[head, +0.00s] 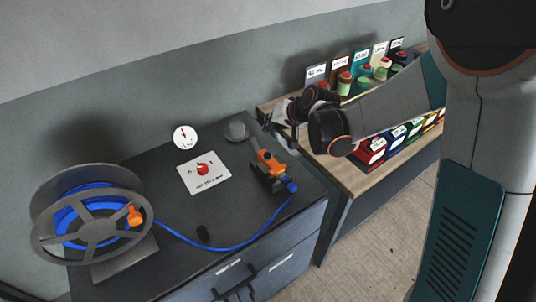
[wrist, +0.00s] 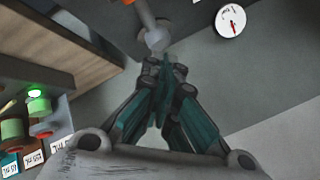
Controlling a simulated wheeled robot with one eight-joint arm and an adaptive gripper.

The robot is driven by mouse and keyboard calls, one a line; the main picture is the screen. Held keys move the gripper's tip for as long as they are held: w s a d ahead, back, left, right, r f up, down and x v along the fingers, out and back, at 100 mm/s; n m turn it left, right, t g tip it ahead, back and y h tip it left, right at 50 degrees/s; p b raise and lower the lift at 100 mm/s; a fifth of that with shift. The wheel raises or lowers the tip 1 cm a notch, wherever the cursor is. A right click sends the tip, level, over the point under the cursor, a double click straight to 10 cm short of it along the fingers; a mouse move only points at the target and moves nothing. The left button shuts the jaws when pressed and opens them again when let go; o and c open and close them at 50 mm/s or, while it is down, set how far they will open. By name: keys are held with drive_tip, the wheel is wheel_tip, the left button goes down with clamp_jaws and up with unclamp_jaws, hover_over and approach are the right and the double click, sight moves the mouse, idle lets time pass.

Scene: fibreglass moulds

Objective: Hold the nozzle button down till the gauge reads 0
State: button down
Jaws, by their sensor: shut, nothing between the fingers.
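The orange and dark nozzle (head: 266,162) lies on the dark cabinet top, with the blue hose at its near end. It also shows at the top of the wrist view (wrist: 146,14). A separate button on it is too small to make out. The round white gauge (head: 185,137) is on the wall behind; its red needle points up in the head view, but its figures are unreadable. The gauge is top right in the wrist view (wrist: 231,20). My gripper (wrist: 170,70) is shut and empty, above the nozzle's far end; I cannot tell whether it touches.
A hose reel (head: 92,215) with blue hose (head: 225,249) stands at the left. A wooden bench (head: 352,180) with coloured bins and jars is at the right.

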sight(267, 155)
drive_tip(key=shift+f, duration=0.1)
wheel_tip(267, 155, down, 9)
drive_tip(key=b, duration=0.6)
idle(1.3)
drive_tip(key=shift+f+b, duration=0.25)
drive_tip(key=shift+b, duration=0.3)
drive_tip(key=shift+f+b, duration=0.35)
idle(4.7)
